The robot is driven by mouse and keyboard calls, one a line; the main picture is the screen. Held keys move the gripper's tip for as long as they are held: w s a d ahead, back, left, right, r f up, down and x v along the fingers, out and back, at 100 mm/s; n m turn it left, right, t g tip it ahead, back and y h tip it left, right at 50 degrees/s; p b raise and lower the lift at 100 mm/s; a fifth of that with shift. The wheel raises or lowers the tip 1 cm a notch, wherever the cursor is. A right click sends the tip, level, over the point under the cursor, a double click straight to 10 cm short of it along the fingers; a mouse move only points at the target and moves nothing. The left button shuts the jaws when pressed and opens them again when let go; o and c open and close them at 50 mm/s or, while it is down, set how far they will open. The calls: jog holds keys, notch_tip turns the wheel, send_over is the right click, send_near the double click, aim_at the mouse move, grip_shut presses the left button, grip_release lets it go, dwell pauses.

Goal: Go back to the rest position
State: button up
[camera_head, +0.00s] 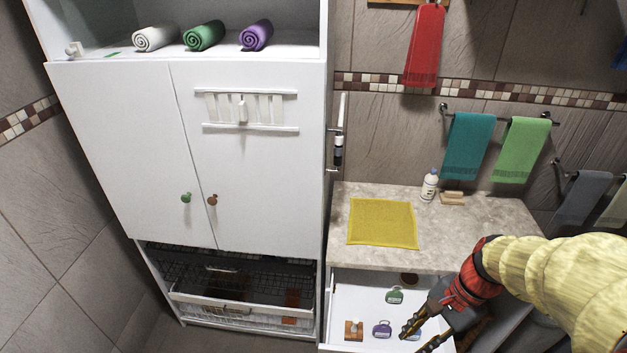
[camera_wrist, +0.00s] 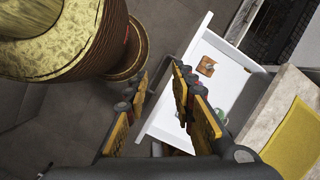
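My gripper (camera_head: 413,343) is at the lower right of the head view, over or just in front of the open white drawer (camera_head: 345,288). Its two fingers stand apart with nothing seen between them. In the wrist view the yellow-padded fingers of my gripper (camera_wrist: 160,88) are spread, with the drawer (camera_wrist: 225,62) behind the right finger. My arm reaches in from the right side of the head view. The gripper partly hides the drawer's right part and a bluish item in it.
The drawer holds a green item (camera_head: 394,296), a purple item (camera_head: 382,328) and a small wooden piece (camera_head: 354,330). Above it, the counter (camera_head: 470,235) bears a yellow cloth (camera_head: 382,223) and a white bottle (camera_head: 429,185). A tall white cabinet (camera_head: 130,150) stands left, with a wire basket (camera_head: 240,302) below.

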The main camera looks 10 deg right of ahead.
jog(key=a+r+n+t+h, duration=0.2)
jog(key=a+r+n, duration=0.3)
jog(key=r+n, duration=0.2)
jog(key=s+a+r+n+t+h, duration=0.1)
jog(key=a+r+n+t, duration=0.2)
jog(key=r+n, duration=0.4)
jog(key=shift+a+r+n+t+h, duration=0.3)
jog(key=shift+a+r+h, duration=0.1)
jog(key=shift+a+r, duration=0.45)
